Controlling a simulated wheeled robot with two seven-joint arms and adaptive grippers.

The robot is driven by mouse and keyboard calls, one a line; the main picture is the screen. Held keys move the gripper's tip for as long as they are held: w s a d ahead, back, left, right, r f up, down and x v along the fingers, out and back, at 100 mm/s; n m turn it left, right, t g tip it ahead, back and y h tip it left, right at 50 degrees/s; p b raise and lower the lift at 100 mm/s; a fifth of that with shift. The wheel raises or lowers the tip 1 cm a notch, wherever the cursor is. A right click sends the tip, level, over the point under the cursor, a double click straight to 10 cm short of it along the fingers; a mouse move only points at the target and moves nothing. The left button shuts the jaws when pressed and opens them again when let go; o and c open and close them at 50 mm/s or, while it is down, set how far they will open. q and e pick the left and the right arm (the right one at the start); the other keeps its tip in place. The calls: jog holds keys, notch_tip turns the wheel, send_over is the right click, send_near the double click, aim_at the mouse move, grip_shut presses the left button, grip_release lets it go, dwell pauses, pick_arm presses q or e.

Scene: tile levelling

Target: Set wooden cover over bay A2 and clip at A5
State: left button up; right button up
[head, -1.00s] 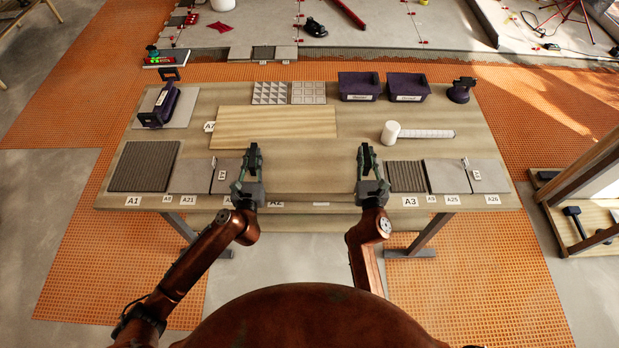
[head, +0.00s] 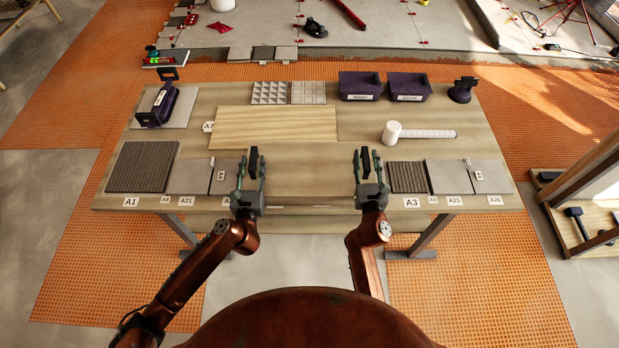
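The wooden cover seems to be the pale board (head: 275,128) lying flat at mid-table beside the A7 label (head: 208,127). My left gripper (head: 253,162) is over the near part of the table, just right of a grey tile (head: 224,178) with a small pale clip-like part on it. My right gripper (head: 366,162) is over the near part too, left of the ribbed dark tile (head: 407,177) at A3. The dark fingertips of each look together, with nothing visible held. Both are nearer than the board and apart from it. I cannot read an A2 or A5 label now.
Two dark bins (head: 360,86) (head: 408,87) stand at the back. A white roller-like thing (head: 393,131) lies right of the board. A dark tool (head: 157,105) stands on a grey slab at the left. The tabletop (head: 310,175) between my grippers is clear.

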pick_arm(q)
jog(key=s, duration=0.9)
jog(key=shift+s, duration=0.2)
pick_arm(e)
jog(key=shift+s, duration=0.2)
pick_arm(q)
jog(key=shift+s, duration=0.4)
pick_arm(e)
jog(key=s, duration=1.1)
jog(key=shift+s, duration=0.35)
